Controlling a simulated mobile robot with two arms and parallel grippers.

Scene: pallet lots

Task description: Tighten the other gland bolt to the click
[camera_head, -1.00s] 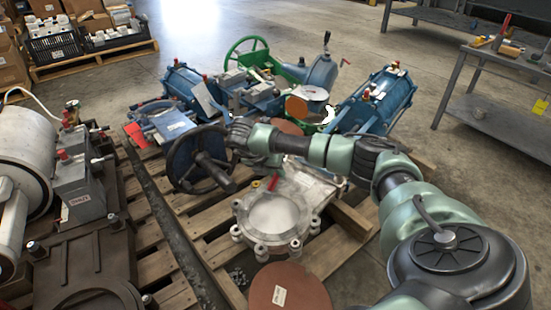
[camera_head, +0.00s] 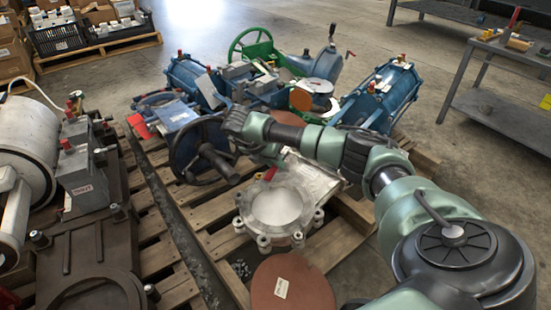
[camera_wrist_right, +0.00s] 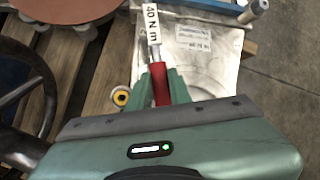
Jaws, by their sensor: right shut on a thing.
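My right gripper (camera_wrist_right: 160,88) is shut on the red handle of a torque wrench (camera_wrist_right: 160,82). In the right wrist view its silver shaft runs away from me to a white "40 N m" tag. The wrench head is out of that view. In the head view a small part of the red handle (camera_head: 269,174) shows below my right wrist, above a grey round-flanged valve (camera_head: 244,207) with several bolts around its rim. My arm hides much of the area behind it. I cannot pick out the gland bolts. My left gripper is not in view.
A black handwheel (camera_head: 186,160) stands just left of my right gripper. A reddish-brown disc (camera_head: 290,285) lies in front of the valve. Blue actuators (camera_head: 385,95) stand behind my arm. A steel bench (camera_head: 480,95) is at the right; open floor lies behind.

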